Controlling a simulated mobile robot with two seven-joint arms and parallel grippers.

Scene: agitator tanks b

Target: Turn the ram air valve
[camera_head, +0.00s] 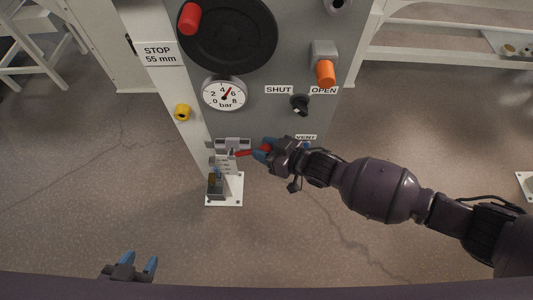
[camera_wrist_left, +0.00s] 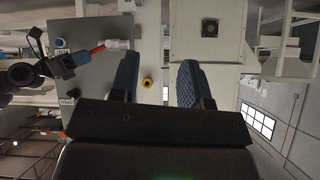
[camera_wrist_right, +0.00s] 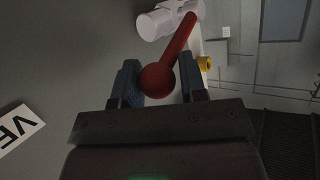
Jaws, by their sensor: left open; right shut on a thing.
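The ram air valve has a white body (camera_head: 232,143) low on the grey panel, with a red lever (camera_head: 243,153) pointing right in the head view. In the right wrist view the lever (camera_wrist_right: 181,42) runs from the white body (camera_wrist_right: 156,23) to a red ball knob (camera_wrist_right: 157,78). My right gripper (camera_head: 265,152) is shut on the lever's knob end, with the knob between its fingers. My left gripper (camera_head: 139,267) is open and empty, low at the left, well apart from the panel. The lever also shows in the left wrist view (camera_wrist_left: 97,49).
Above the valve are a pressure gauge (camera_head: 224,93), a black SHUT/OPEN knob (camera_head: 300,103) and an orange handle (camera_head: 325,73). A yellow button (camera_head: 183,112) sits on the left side face. A small stand (camera_head: 216,188) is below the valve.

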